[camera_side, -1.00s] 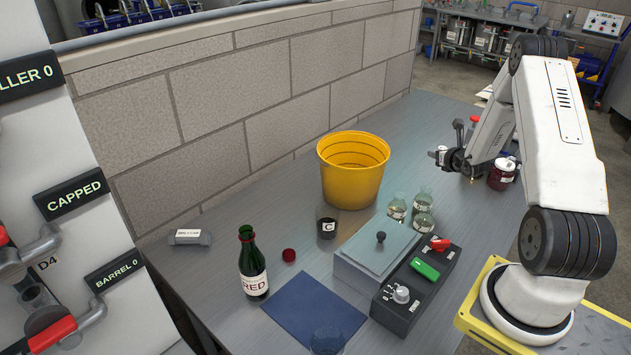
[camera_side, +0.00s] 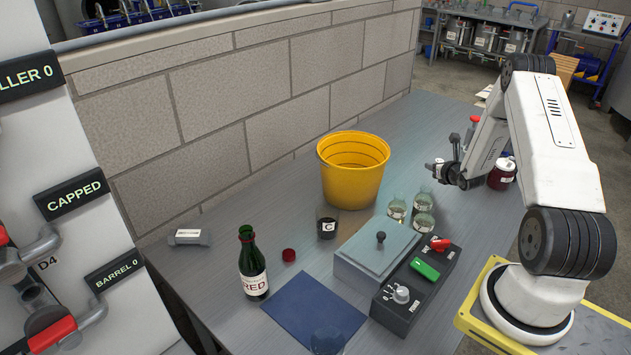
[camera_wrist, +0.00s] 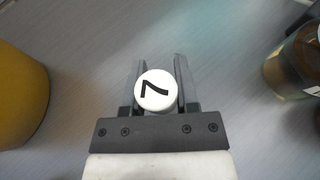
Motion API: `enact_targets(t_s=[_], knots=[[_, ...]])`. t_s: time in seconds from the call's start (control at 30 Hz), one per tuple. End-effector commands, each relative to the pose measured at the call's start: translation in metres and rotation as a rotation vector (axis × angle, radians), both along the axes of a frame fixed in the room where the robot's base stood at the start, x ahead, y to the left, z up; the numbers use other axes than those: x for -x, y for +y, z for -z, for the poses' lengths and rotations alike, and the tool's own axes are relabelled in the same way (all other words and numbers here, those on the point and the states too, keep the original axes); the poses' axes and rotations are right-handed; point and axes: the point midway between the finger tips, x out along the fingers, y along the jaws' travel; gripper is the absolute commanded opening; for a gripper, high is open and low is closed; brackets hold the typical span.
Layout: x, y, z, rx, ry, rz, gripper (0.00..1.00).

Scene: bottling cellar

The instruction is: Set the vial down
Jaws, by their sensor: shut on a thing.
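In the side view my gripper (camera_side: 437,168) is over the far part of the table, right of the yellow bucket and beyond the glass flasks. The vial is too small and dark there to make out clearly, and I cannot tell whether its base touches the table (camera_side: 440,120).
The yellow bucket (camera_side: 352,175) stands left of my gripper, also in the wrist view (camera_wrist: 20,95). Several glass flasks (camera_side: 424,222) stand in front of it. A dark red jar (camera_side: 499,177) is to the right. A lidded grey box (camera_side: 376,255) and switch panel (camera_side: 415,290) are nearer.

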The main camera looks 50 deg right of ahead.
Motion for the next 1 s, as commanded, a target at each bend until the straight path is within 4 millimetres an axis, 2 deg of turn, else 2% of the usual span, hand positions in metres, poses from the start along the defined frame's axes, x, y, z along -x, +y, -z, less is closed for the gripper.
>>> enact_targets(t_s=[0.33, 1.0], knots=[[0.000, 0.000, 0.023, -0.001, 0.000, 0.000, 0.00], [0.000, 0.000, 0.027, 0.000, 0.000, 0.000, 0.00]])
